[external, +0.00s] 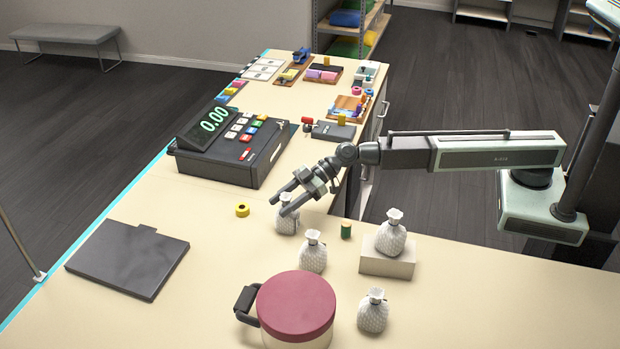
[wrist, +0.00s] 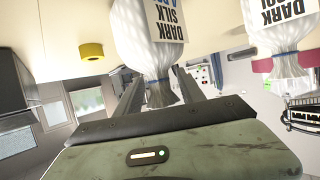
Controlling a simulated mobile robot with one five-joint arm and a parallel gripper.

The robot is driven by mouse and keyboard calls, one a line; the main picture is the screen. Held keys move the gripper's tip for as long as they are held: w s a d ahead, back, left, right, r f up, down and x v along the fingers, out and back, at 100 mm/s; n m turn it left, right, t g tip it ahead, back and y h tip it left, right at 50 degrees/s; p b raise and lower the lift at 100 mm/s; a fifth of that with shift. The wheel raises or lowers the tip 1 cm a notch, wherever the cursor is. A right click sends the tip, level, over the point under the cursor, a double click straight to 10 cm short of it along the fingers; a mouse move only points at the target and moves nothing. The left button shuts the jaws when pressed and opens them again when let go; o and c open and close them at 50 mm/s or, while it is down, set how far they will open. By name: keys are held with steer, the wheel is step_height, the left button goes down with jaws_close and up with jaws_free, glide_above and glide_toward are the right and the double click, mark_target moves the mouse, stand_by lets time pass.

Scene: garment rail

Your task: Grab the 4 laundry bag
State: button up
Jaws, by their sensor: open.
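Several white patterned laundry bags with tied necks are on the counter. One bag (external: 286,224) stands at my gripper (external: 289,202). In the wrist view this bag (wrist: 140,45) has a label reading "DARK SILK", and its neck is between the two open fingers (wrist: 158,88); I cannot tell if they touch it. A second bag (external: 313,256) stands just in front. A third bag (external: 391,238) sits on a pale block (external: 386,264). A fourth bag (external: 373,315) stands at the front. Another bag (wrist: 275,35) with a partly cut-off "DARK" label shows in the wrist view. I see no number on any bag.
A red-lidded pot (external: 297,305) stands at the front. A dark flat board (external: 128,258) lies at the left. A yellow roll (external: 242,210) and a green spool (external: 346,230) are near the bags. A cash register (external: 232,145) stands behind.

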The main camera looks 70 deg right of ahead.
steer(key=shift+x, duration=1)
steer(key=shift+c, duration=0.9)
jaws_close()
